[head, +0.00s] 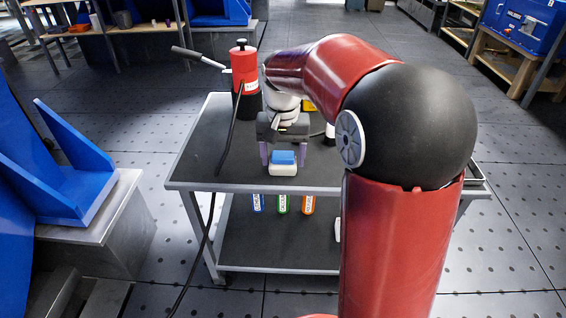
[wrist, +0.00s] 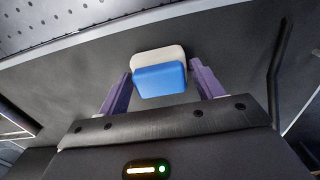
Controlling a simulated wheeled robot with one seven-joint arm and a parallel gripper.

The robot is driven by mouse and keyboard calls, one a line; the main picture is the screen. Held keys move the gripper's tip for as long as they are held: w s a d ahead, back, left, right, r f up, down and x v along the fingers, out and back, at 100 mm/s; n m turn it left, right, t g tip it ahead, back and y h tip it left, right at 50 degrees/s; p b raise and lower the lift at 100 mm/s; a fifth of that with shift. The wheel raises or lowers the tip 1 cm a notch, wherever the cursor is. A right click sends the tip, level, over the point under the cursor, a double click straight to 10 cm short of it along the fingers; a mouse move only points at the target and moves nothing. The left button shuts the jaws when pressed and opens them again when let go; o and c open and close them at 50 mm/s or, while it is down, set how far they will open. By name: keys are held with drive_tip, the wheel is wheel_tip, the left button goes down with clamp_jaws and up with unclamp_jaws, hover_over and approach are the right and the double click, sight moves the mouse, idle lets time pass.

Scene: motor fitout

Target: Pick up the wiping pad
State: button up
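The wiping pad (head: 284,164) has a white base and a blue top block. It lies on the dark top of the cart (head: 200,160), close to the front edge. It also shows in the wrist view (wrist: 160,75). My gripper (head: 284,155) is over the pad with its purple fingers pointing down. In the wrist view my gripper (wrist: 160,80) is open, with one finger on each side of the pad. A small gap shows beside the blue block, so the fingers appear apart from it. The lower finger tips against the tabletop cannot be judged.
A red hand pump (head: 245,72) with a lever and black hose stands at the cart's back left. A yellow item (head: 309,105) is partly hidden behind my arm. Blue brackets (head: 75,180) stand left.

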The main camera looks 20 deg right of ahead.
sight(283, 154)
drive_tip(key=c, duration=0.6)
drive_tip(key=shift+o, duration=0.2)
drive_tip(key=shift+r, duration=0.15)
wheel_tip(283, 154, up, 20)
drive_tip(key=p, duration=0.3)
drive_tip(key=o, duration=0.4)
drive_tip(key=shift+c, duration=1.6)
